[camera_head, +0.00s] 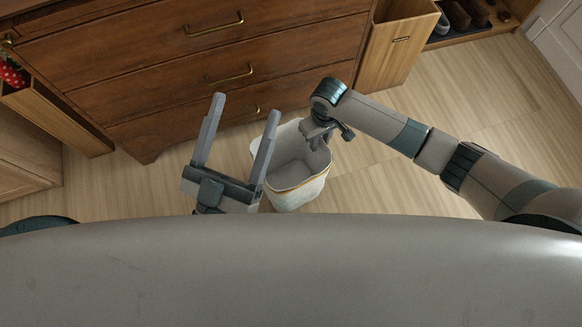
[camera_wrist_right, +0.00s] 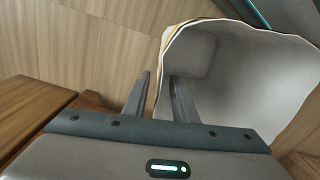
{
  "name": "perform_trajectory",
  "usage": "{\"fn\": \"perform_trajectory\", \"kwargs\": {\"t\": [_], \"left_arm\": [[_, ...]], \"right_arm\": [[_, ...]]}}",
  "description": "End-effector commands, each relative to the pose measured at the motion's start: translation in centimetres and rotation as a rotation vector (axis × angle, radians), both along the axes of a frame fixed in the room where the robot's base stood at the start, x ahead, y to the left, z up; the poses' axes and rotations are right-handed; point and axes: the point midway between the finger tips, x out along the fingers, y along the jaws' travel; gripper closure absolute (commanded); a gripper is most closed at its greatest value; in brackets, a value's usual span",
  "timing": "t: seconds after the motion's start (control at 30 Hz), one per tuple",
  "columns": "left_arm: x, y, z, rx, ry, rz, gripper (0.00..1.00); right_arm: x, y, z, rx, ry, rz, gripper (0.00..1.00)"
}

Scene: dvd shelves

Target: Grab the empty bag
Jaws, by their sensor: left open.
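The empty bag (camera_head: 297,183) is a white, open-topped bag with a yellowish band near its rim. It stands upright on the floor. Its pale inside shows in the right wrist view (camera_wrist_right: 245,80). My right gripper (camera_head: 318,140) is at the bag's far right rim. In the right wrist view, my right gripper's fingers (camera_wrist_right: 160,85) straddle the rim, one outside and one inside, with a narrow gap between them. My left gripper (camera_head: 245,103) is open and empty, left of the bag, with its right finger overlapping the bag's left side in the picture.
A brown wooden dresser (camera_head: 190,65) with brass handles stands behind the bag. A tall wooden bin (camera_head: 393,55) is right of it, and a low shelf with dark shoes (camera_head: 460,15) is further right. The wooden floor (camera_head: 480,105) is clear on the right.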

Motion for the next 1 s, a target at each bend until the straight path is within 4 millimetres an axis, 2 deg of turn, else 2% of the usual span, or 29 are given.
{"fn": "perform_trajectory", "kwargs": {"t": [0.13,0.3,0.83,0.87,0.9,0.97,1.0], "left_arm": [[-1.1,0.2,1.3,-0.034,-0.092,0.003,0.31],[-0.5,1.1,2.9,-0.055,-0.179,0.022,0.31],[-0.5,1.3,3.3,-0.059,-0.194,0.025,0.31],[-0.5,1.3,3.3,-0.059,-0.194,0.025,0.31],[-0.5,1.3,3.3,-0.059,-0.194,0.025,0.31],[-0.5,1.3,3.3,-0.059,-0.194,0.025,0.31],[-0.5,1.3,3.3,-0.059,-0.194,0.025,0.31]], "right_arm": [[0.0,-0.1,-1.3,-0.001,0.000,-0.001,0.75],[0.0,-0.2,-3.0,-0.001,0.000,-0.001,0.75],[0.0,-0.1,-3.2,-0.001,0.000,0.000,0.75],[0.0,-0.1,-3.2,-0.001,0.000,0.000,0.77],[0.0,-0.1,-3.2,-0.001,0.000,0.000,0.87],[0.0,-0.1,-3.2,-0.001,0.000,0.000,1.00],[0.0,-0.1,-3.2,-0.001,0.000,0.000,1.00]]}}
